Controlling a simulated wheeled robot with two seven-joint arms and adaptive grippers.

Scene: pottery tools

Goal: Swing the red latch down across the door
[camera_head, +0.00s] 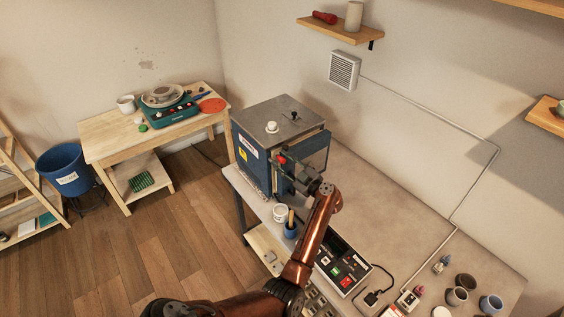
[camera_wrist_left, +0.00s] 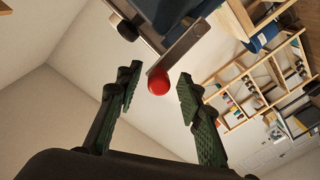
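The blue kiln (camera_head: 248,158) with a grey top stands at the left end of the grey worktop. The red knob of the latch (camera_head: 282,160) shows at its front, close to my left gripper (camera_head: 291,166). In the left wrist view the red knob (camera_wrist_left: 159,84) is at the end of a grey metal bar (camera_wrist_left: 185,47). The open fingers of my left gripper (camera_wrist_left: 157,88) are on either side of the knob, with visible gaps. My arm and gripper hide part of the kiln front and door. My right gripper is not in view.
A white jar (camera_head: 280,213) and a blue cup with tools (camera_head: 290,230) stand close beside my left arm. A control box (camera_head: 343,268) lies on the worktop (camera_head: 400,215), with several small pots at the right. The worktop's middle is clear.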

